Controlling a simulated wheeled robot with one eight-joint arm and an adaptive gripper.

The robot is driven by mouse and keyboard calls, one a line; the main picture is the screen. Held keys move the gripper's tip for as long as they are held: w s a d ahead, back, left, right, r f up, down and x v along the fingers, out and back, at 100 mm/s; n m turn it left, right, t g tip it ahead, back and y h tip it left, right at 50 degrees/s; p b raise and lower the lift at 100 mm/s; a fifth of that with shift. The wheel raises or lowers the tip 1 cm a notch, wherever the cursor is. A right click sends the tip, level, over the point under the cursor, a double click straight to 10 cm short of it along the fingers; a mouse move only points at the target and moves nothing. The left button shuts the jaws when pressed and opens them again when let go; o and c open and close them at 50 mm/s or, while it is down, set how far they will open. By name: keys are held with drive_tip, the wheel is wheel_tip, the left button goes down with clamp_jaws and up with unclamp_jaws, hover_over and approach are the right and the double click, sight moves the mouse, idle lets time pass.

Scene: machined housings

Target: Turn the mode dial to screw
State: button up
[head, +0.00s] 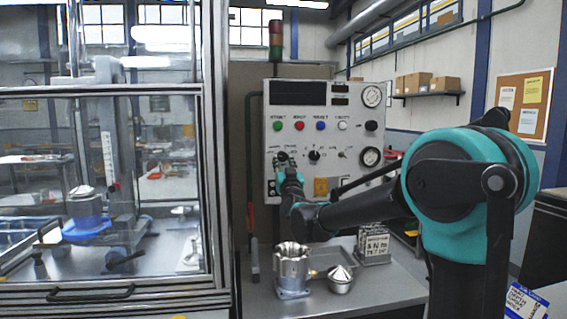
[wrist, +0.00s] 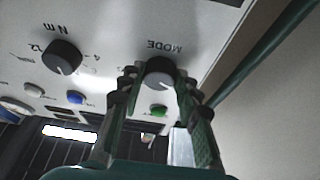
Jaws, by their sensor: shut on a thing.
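The mode dial (wrist: 160,70) is a dark round knob with a grey face. It sits on the white control panel (head: 297,98), under the upside-down word MODE in the wrist view. My gripper (wrist: 158,82) has one finger on each side of the dial and is shut on it. In the head view my gripper (head: 284,163) reaches the panel's lower left and mostly covers the dial. The dial's pointer and the small position labels around it are not readable.
A second dark knob marked N m (wrist: 62,57) is beside the mode dial. A glazed enclosure (head: 205,150) stands left.

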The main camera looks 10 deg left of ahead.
drive_tip(key=m+h, duration=0.1)
drive_tip(key=m, duration=0.1)
drive_tip(key=m+h, duration=0.1)
drive_tip(key=m, duration=0.1)
drive_tip(key=m+h, duration=0.1)
drive_tip(key=m, duration=0.1)
drive_tip(key=shift+s+a, duration=0.1)
drive_tip(key=shift+a, duration=0.15)
drive_tip(key=shift+a+r+m+h, duration=0.1)
drive_tip(key=shift+m+h, duration=0.6)
drive_tip(key=shift+m, duration=0.75)
drive_tip(key=shift+r+m+h, duration=0.1)
drive_tip(key=shift+m+h, duration=0.6)
drive_tip(key=shift+m, duration=0.75)
drive_tip(key=o, duration=1.2)
drive_tip(key=shift+c, duration=0.2)
drive_tip(key=v, duration=1.2)
drive_tip(key=shift+r, duration=0.2)
drive_tip(key=shift+s, duration=0.15)
